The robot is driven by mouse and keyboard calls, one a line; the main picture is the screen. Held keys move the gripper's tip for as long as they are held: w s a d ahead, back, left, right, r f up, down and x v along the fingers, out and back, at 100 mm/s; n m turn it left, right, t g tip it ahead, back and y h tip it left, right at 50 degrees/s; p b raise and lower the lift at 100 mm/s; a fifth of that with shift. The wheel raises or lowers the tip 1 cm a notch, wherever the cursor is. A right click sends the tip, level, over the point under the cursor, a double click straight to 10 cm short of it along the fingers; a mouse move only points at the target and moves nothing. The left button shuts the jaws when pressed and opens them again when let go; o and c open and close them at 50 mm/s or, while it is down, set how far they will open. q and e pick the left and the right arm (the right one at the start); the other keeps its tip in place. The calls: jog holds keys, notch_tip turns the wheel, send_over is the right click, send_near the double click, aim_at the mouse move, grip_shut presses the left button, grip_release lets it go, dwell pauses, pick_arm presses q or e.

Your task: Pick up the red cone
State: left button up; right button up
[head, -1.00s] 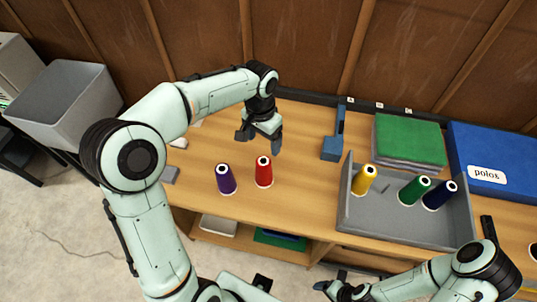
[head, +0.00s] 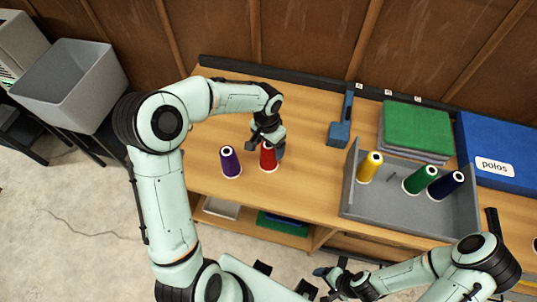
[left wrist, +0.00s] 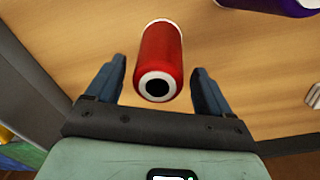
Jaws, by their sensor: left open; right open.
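The red cone (head: 268,159) stands upright on the wooden table, just right of the purple cone (head: 230,162). My left gripper (head: 266,148) is open, right at the red cone from behind and above. In the left wrist view the red cone (left wrist: 160,60) lies ahead between the two open fingers (left wrist: 157,85), with a gap on each side. The purple cone shows partly at the top right there (left wrist: 270,5). My right gripper (head: 325,275) is low at the front, away from the cones, and appears empty.
A grey tray (head: 400,215) on the right holds yellow (head: 370,168), green (head: 420,180) and dark blue (head: 446,187) cones. A blue tool (head: 340,130) stands behind it, beside a green-topped stack (head: 417,127) and a blue box (head: 500,150). The table left of the tray is mostly clear.

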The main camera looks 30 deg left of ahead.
pick_arm(q)
jog(key=shift+d+f, duration=0.1)
jog(key=shift+f, duration=0.45)
jog(key=c, duration=1.2)
notch_tip(320, 180, up, 20)
jog(key=shift+r+p, duration=0.1)
jog(key=shift+p, duration=0.9)
pick_arm(e)
jog(key=w+r, duration=0.2)
jog(key=shift+w+r, duration=0.15)
jog(key=shift+r, duration=0.15)
